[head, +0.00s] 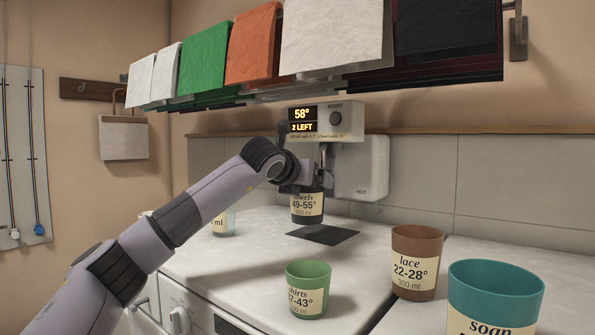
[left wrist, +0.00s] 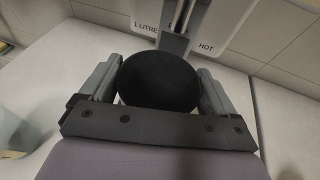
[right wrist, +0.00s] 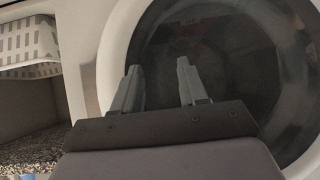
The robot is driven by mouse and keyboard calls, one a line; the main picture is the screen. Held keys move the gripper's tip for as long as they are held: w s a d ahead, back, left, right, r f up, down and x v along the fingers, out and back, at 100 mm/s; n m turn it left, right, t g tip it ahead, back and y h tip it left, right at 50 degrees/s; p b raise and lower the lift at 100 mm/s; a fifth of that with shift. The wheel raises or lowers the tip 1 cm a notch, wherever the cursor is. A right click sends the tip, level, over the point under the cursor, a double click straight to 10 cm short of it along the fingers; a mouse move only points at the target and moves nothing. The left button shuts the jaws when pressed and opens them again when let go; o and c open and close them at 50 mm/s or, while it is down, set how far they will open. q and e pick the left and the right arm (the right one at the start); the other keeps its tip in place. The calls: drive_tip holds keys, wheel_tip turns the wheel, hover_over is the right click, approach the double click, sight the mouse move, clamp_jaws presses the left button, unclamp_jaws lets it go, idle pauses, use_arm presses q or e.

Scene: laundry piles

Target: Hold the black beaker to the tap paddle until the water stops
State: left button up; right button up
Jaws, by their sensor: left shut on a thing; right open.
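The black beaker (head: 306,207) has a cream label reading "49-55°" and 300 ml. My left gripper (head: 302,188) is shut on it and holds it upright under the tap, above a dark mat (head: 322,235). In the left wrist view the beaker (left wrist: 160,80) sits between both fingers, close to the tap paddle (left wrist: 176,40); I cannot tell whether they touch. Its inside looks dark, and no water shows. The white tap unit (head: 362,168) is marked HOT. The display (head: 303,119) above reads 58° and "2 LEFT". My right gripper (right wrist: 155,85) is open and empty before a round glass door.
A green beaker (head: 308,290), a brown beaker (head: 416,262) and a teal beaker (head: 494,292) stand at the front and right. A clear beaker (head: 223,222) is partly hidden behind my left arm. Coloured cloths (head: 253,45) hang above the tap.

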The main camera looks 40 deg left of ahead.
use_arm(q)
drive_tip(key=shift+w+a+p, duration=0.15)
drive_tip(key=shift+w+p, duration=0.4)
drive_tip(key=shift+w, duration=0.95)
drive_tip(key=shift+w+a+p, duration=0.1)
drive_tip(key=shift+w+p, duration=0.6)
drive_tip(key=shift+w, duration=0.5)
idle(1.0)
drive_tip(key=shift+s+d+b, duration=0.2)
drive_tip(key=shift+s+b, duration=1.95)
drive_tip(key=shift+s+r, duration=0.1)
drive_tip(key=shift+s, duration=0.25)
drive_tip(key=shift+s, duration=0.1)
